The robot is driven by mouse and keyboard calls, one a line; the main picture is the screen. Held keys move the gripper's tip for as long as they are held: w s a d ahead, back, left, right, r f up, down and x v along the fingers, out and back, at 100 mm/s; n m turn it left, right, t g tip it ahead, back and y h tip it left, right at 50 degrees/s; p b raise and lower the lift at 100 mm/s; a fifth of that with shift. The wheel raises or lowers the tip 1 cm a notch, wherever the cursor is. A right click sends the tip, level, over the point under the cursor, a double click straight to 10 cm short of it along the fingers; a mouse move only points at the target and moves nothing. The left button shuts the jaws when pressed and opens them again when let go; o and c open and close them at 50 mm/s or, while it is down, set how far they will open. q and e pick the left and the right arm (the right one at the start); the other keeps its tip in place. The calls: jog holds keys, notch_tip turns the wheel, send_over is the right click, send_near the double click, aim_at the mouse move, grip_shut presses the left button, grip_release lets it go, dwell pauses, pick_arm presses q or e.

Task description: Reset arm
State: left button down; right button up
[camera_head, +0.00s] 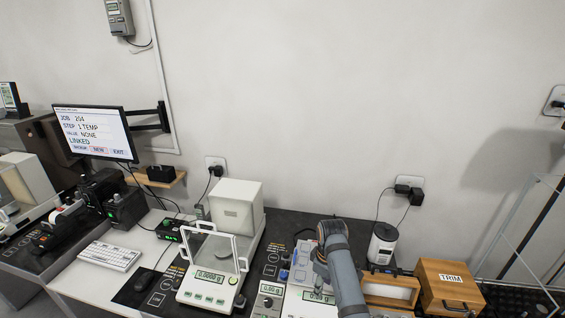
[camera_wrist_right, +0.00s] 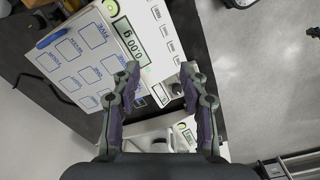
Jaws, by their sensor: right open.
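My right gripper (camera_wrist_right: 160,72) is open in the right wrist view, its two dark fingers apart with nothing between them. It is over the bench, pointing toward a white scale (camera_wrist_right: 130,42) that reads 0.00 g. In the head view my right arm reaches up from the bottom over the scale on the right (camera_head: 317,297) and partly hides it. The gripper's fingers cannot be made out there. My left gripper is in neither view.
A glass-shielded balance (camera_head: 208,277) stands left of my right arm. A wooden box marked TRIM (camera_head: 450,280) and a white canister (camera_head: 383,243) stand to the right. A monitor (camera_head: 95,133) and keyboard (camera_head: 109,256) are at the left.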

jog(key=s+d+f+m+t, duration=0.1)
jog(key=s+d+f+m, duration=0.4)
jog(key=s, duration=0.3)
jog(key=s+d+r+m+t+h, duration=0.1)
jog(key=s+d+r+m, duration=0.15)
jog(key=s, duration=0.55)
jog(key=s+d+r+m+t, duration=0.1)
jog(key=s+d+r+m, duration=0.15)
jog(key=s, duration=0.65)
jog(key=s+d+f+g+b, duration=0.15)
jog(key=f+b, duration=0.25)
jog(key=f, duration=1.4)
jog(key=s+d+f+t+b, duration=0.1)
jog(key=s+f+b, duration=0.3)
jog(key=f, duration=1.5)
jog(key=s+f+g+b, duration=0.1)
jog(key=s+f+b, duration=0.4)
jog(key=s+f, duration=1)
notch_tip(320, 180, down, 3)
jog(key=shift+s+d+r, duration=0.1)
jog(key=shift+s+d, duration=0.25)
jog(key=shift+g, duration=0.25)
